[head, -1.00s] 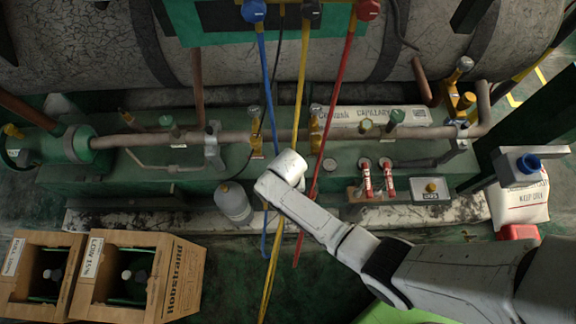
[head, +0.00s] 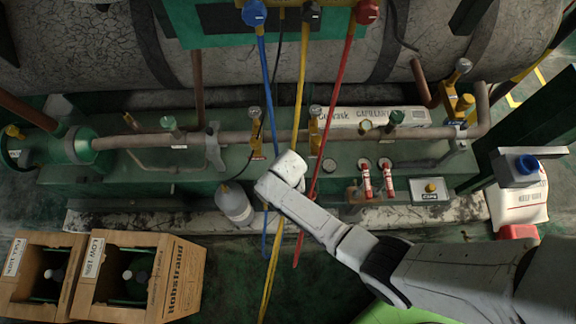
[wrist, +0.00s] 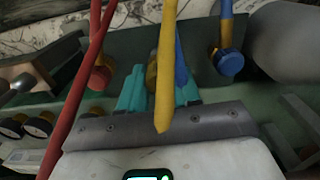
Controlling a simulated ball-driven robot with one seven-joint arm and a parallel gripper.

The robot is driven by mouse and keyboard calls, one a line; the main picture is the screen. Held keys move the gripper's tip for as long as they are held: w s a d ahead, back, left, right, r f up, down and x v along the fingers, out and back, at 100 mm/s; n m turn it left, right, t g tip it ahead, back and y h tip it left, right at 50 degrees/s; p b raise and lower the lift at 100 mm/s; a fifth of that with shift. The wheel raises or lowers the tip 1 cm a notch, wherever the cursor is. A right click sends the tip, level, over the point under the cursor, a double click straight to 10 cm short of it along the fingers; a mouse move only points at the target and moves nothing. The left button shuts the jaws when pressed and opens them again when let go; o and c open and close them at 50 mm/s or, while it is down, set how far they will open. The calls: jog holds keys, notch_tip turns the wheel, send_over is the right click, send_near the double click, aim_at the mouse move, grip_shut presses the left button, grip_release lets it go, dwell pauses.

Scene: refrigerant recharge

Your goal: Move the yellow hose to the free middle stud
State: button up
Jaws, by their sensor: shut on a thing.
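The yellow hose (head: 303,60) hangs from the manifold between the blue hose (head: 265,75) and the red hose (head: 343,75). In the head view my wrist covers my gripper and part of the hoses. In the wrist view my gripper's teal fingers (wrist: 157,90) are closed on a brass-yellow piece, which looks like the yellow hose's end fitting. A strand of yellow hose (wrist: 166,60) crosses in front and partly hides it. A blue fitting (wrist: 229,62) is on one side and a red fitting (wrist: 101,76) on the other. I cannot make out the free middle stud.
A grey-white bottle (head: 234,203) stands just left of my wrist. Red valves (head: 366,180) with gauges are to the right. Cardboard boxes (head: 185,280) stand at lower left. A copper pipe (head: 350,131) with brass valves runs across behind. Hanging hoses cross the space around my gripper.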

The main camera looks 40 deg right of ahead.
jog(key=shift+f+b, duration=0.7)
jog(key=shift+f, duration=0.1)
dwell(0.6)
jog(key=o, duration=1.1)
notch_tip(320, 180, up, 11)
jog(key=p, duration=0.3)
jog(key=shift+f, duration=0.15)
